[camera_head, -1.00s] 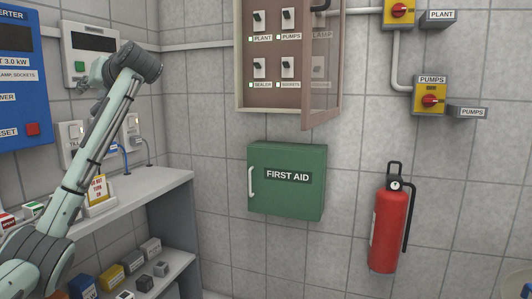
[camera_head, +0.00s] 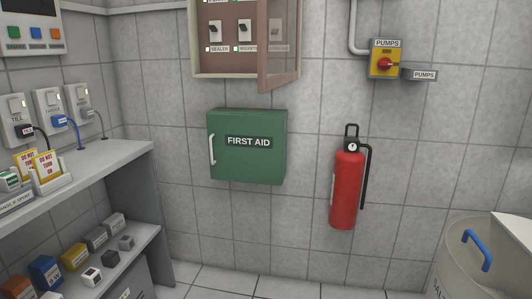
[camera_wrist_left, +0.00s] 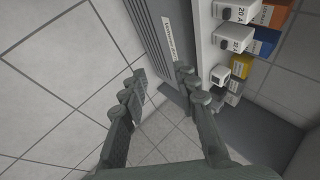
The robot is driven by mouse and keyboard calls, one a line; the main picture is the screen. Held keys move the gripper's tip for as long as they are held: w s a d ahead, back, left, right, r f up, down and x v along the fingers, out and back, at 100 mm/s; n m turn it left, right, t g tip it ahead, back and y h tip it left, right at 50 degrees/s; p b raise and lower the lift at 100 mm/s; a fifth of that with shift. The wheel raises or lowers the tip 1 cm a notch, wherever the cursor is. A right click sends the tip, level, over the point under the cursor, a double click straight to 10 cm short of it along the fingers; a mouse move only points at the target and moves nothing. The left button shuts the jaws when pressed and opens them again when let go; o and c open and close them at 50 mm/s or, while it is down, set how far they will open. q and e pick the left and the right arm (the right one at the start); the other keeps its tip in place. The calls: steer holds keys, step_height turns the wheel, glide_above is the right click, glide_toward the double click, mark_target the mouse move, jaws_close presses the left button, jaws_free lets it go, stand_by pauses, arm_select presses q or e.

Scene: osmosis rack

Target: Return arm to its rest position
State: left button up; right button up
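My left arm is out of the head view. My left gripper (camera_wrist_left: 160,76) shows in the left wrist view, with its two fingers spread apart and nothing between them. It points down toward the tiled floor (camera_wrist_left: 165,140), beside a grey panel (camera_wrist_left: 162,40) and the shelf unit. The gripper appears clear of both, though the exact gap is hard to tell. My right arm and gripper are in neither view.
A shelf unit (camera_head: 130,157) with sockets, warning cards and several small blocks stands at left. A green first aid box (camera_head: 247,165), an open-doored switch cabinet (camera_head: 195,40) and a red extinguisher (camera_head: 346,195) are on the wall. A pale bin (camera_head: 455,265) stands at lower right.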

arm_select(q)
steer(key=s+d+f+m+g+h, duration=0.1)
steer(key=s+f, duration=0.3)
steer(key=s, duration=0.3)
steer(key=s+d+f+g, duration=0.1)
steer(key=s+f, duration=0.3)
steer(key=s, duration=0.3)
steer(key=s+d+f+n+h, duration=0.1)
steer(key=d+f+h, duration=0.1)
steer(key=d, duration=0.8)
steer(key=s+d+f+n+h, duration=0.1)
steer(key=d+f, duration=0.3)
steer(key=d, duration=0.6)
steer(key=shift+s+f+n+h, duration=0.15)
steer(key=shift+f+n+h, duration=0.1)
steer(key=shift+n+h, duration=0.25)
stand_by(0.3)
